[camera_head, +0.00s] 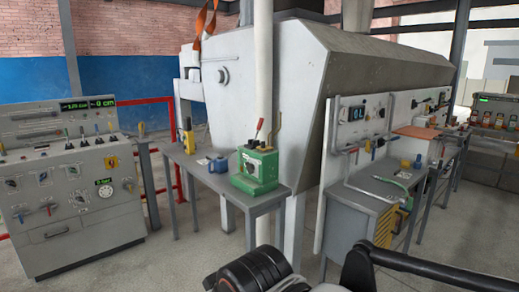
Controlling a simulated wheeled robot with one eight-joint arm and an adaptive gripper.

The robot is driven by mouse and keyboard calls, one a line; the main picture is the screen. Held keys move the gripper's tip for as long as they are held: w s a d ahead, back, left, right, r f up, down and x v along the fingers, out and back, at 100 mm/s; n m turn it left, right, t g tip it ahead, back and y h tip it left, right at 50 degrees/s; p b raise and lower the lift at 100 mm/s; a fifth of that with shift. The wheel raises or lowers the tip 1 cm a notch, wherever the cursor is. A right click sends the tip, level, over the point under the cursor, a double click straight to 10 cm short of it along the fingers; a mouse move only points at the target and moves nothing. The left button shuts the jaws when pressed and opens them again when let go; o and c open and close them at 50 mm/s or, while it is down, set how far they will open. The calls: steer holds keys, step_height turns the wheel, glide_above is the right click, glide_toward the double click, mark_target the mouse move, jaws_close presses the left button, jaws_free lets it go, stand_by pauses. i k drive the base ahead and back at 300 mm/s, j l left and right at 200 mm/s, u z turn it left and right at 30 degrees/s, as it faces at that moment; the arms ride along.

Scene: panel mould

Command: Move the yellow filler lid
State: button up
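No part is clearly recognisable as the yellow filler lid from this distance. My arm's black and grey parts fill the bottom middle and bottom right edge. My gripper's fingertips do not show, and I see nothing held.
The control cabinet (70,235) stands at the left. The small grey table (205,181) holds the green machine and blue blocks. A grey workbench (365,200) with drawers and a panel stands right of centre. A large grey mould housing rises behind. Floor between cabinet and table is clear.

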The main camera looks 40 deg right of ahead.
mark_target(264, 147)
steer(key=i+l+z, duration=0.2)
steer(key=i+z, duration=0.45)
steer(key=i+l, duration=0.05)
steer(key=i, duration=0.05)
